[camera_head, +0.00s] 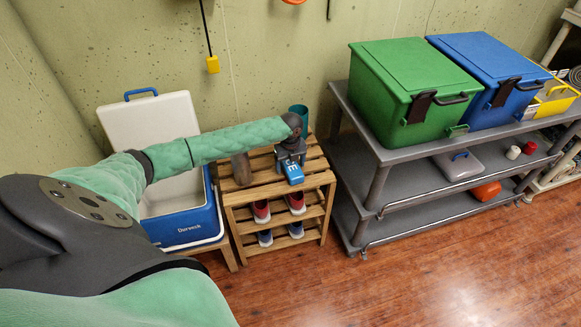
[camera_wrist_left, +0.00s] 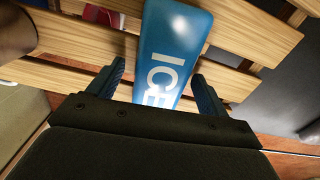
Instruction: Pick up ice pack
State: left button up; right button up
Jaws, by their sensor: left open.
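The ice pack (camera_head: 293,174) is a blue slab with white "ICE" lettering, on the slatted top of the wooden rack near its front edge. It also shows in the left wrist view (camera_wrist_left: 174,48). My left gripper (camera_head: 290,161) is right over the pack. In the wrist view its open fingers (camera_wrist_left: 160,82) stand one on each side of the pack's near end, with gaps visible between them and the pack. The gripper hides part of the pack in the head view. My right gripper is not in view.
The wooden rack (camera_head: 279,190) also bears a teal cup (camera_head: 299,113) and a brown object (camera_head: 242,169), with shoes below. An open blue and white cooler (camera_head: 184,228) stands left. A grey shelf (camera_head: 400,152) with green (camera_head: 400,75) and blue (camera_head: 478,65) boxes stands right.

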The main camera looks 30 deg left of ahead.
pick_arm(q)
jog(key=c, duration=1.1)
jog(key=shift+c, duration=0.9)
jog(key=shift+r, duration=0.15)
